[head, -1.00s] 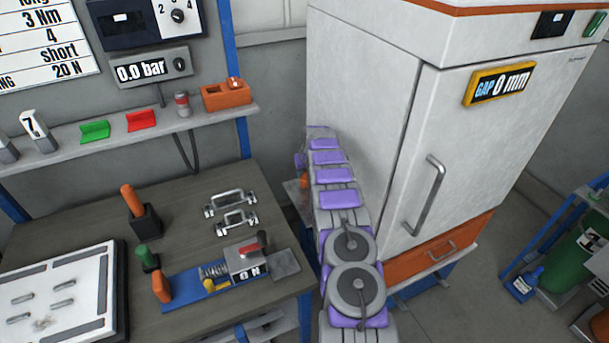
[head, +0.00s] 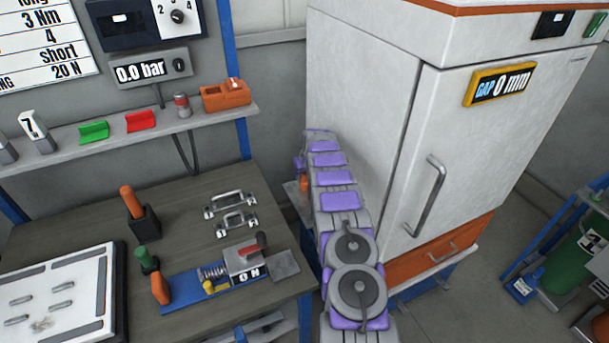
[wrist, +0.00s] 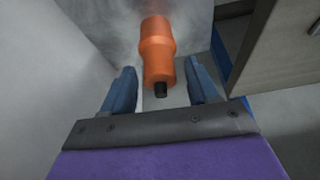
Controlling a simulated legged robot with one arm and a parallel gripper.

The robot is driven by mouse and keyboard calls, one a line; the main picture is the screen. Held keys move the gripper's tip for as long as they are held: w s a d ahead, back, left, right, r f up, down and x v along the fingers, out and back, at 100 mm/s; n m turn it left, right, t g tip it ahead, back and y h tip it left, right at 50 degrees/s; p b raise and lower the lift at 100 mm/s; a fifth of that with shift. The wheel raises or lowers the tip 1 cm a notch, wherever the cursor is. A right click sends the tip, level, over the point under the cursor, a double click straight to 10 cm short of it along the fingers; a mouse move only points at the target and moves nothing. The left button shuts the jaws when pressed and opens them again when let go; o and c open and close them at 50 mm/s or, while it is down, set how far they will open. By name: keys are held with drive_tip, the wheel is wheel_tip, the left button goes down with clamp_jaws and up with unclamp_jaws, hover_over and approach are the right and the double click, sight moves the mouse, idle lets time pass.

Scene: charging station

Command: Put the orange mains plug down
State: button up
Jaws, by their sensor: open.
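The orange mains plug (wrist: 158,45) shows in the wrist view, with a short black end pointing towards my gripper. My gripper (wrist: 160,78) is open, with one blue finger on each side of the plug's near end. A gap shows between the plug and each finger. In the head view my arm hides most of my gripper. A small orange patch (head: 304,183), probably the plug, shows left of the arm's far end, by a grey surface beside the white cabinet. What bears the plug is not clear.
The white cabinet (head: 370,75) stands close on the right of my arm. The workbench (head: 70,215) on the left holds a blue fixture (head: 190,290), handles and a white plate. A shelf (head: 60,158) with small parts runs above it.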

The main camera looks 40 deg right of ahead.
drive_tip(key=p+v, duration=0.2)
drive_tip(key=v, duration=0.9)
drive_tip(key=shift+r, duration=0.25)
drive_tip(key=shift+s+a, duration=0.15)
drive_tip(key=s+a+r+n+g, duration=0.1)
drive_tip(key=s+a+r, duration=0.4)
drive_tip(key=a, duration=0.4)
drive_tip(key=s+a+r+g+y, duration=0.1)
drive_tip(key=s+a+r, duration=0.45)
drive_tip(key=a, duration=0.25)
drive_tip(key=s+a+r+n+g, duration=0.1)
drive_tip(key=s+a+r, duration=0.4)
drive_tip(key=a, duration=0.4)
drive_tip(key=s+a+r+g, duration=0.1)
drive_tip(key=s+a+r, duration=0.3)
drive_tip(key=s+a, duration=0.9)
drive_tip(key=s+a+g, duration=0.1)
drive_tip(key=s, duration=0.9)
drive_tip(key=s+a+f+n+g, duration=0.1)
drive_tip(key=s+a, duration=0.1)
drive_tip(key=s, duration=0.9)
drive_tip(key=shift+f+n, duration=0.3)
